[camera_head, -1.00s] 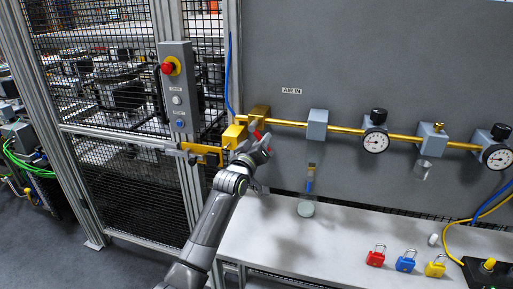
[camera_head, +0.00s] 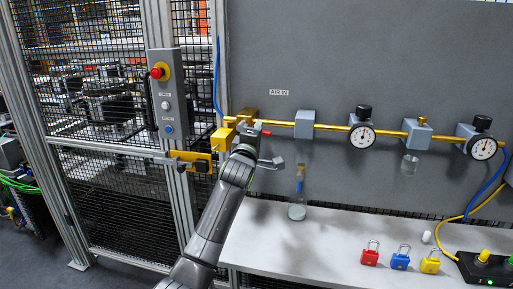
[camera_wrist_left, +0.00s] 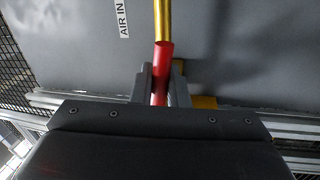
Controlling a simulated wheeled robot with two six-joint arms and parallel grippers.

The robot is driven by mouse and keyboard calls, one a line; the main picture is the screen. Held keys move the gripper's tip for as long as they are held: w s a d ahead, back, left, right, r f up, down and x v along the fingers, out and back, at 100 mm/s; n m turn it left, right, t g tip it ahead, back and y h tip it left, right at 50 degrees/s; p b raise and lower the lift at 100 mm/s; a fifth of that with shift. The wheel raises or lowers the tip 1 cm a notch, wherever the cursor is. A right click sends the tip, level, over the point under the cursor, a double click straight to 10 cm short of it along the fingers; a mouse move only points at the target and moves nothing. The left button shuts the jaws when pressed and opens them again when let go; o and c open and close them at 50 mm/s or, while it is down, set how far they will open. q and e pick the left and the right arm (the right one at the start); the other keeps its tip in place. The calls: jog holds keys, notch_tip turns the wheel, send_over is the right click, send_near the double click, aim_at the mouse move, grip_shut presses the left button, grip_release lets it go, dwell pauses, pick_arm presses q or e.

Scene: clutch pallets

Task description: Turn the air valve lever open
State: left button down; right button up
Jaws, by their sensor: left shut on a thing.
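The red air valve lever (camera_wrist_left: 160,75) lies between the two fingers of my left gripper (camera_wrist_left: 158,85) in the left wrist view, and the fingers are shut on it. The lever is in line with the brass pipe (camera_wrist_left: 163,20) there. In the head view, only the lever's red tip (camera_head: 267,133) shows, just below the pipe. My left gripper (camera_head: 252,136) covers the rest of it. The brass valve body (camera_head: 245,116) sits at the pipe's left end, under the AIR IN label (camera_head: 279,92). My right gripper is out of view.
A yellow latch (camera_head: 190,161) and a control box with a red button (camera_head: 157,73) are on the fence at left. Regulator blocks and gauges (camera_head: 362,137) line the pipe to the right. Red, blue and yellow padlocks (camera_head: 370,257) stand on the white shelf (camera_head: 330,235).

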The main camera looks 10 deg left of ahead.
pick_arm(q)
jog(key=shift+r+n+b, duration=0.4)
jog(key=shift+n+b, duration=0.5)
jog(key=shift+n, duration=0.1)
jog(key=shift+r, duration=0.1)
jog(key=c, duration=1.5)
grip_release()
jog(key=shift+o, duration=0.2)
jog(key=s+f+b, duration=0.1)
jog(key=s, duration=0.7)
jog(key=s+f+b, duration=0.2)
jog(key=s, duration=0.7)
jog(key=shift+a+f+b, duration=0.3)
